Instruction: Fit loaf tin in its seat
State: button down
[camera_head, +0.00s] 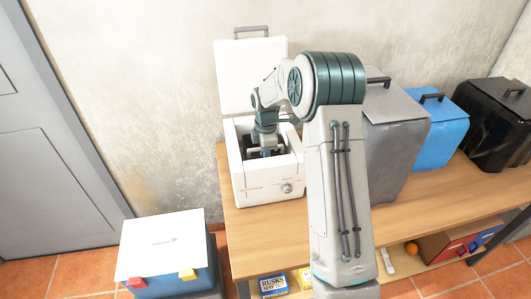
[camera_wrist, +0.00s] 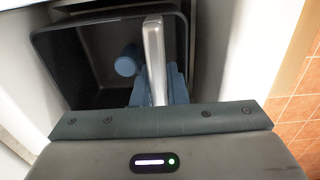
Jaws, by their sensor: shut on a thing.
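The white bread maker (camera_head: 262,184) stands on the wooden bench with its lid (camera_head: 250,75) raised at the back. My gripper (camera_head: 266,152) reaches down into its open top from above. In the wrist view my blue fingers (camera_wrist: 158,88) are shut on an upright silver strip, which looks like the handle (camera_wrist: 154,52) of the loaf tin. The dark, rounded loaf tin (camera_wrist: 72,62) shows below them, inside the white walls. A blue round piece (camera_wrist: 128,62) shows beside the handle. The tin's base and the seat under it are hidden, so I cannot tell how it sits.
A grey bin (camera_head: 400,130), a blue box (camera_head: 437,138) and a black box (camera_head: 497,120) stand along the bench (camera_head: 430,210) to the right. A white-topped blue box (camera_head: 165,250) is at the lower left. A shelf below holds a rusks box (camera_head: 273,286).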

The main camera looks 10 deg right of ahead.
jog(key=shift+f, duration=0.2)
jog(key=c, duration=1.4)
grip_release()
jog(key=shift+o, duration=0.2)
notch_tip(320, 180, up, 13)
jog(key=b, duration=0.1)
jog(key=s+r+m, duration=0.4)
jog(key=s+r, duration=0.1)
jog(key=s, duration=0.3)
jog(key=s+f+m+t, duration=0.2)
jog(key=s+m, duration=1.2)
jog(key=s, duration=1)
jog(key=shift+s+a+f+t, duration=0.15)
jog(key=shift+s+a+t, duration=0.05)
jog(key=shift+t, duration=0.3)
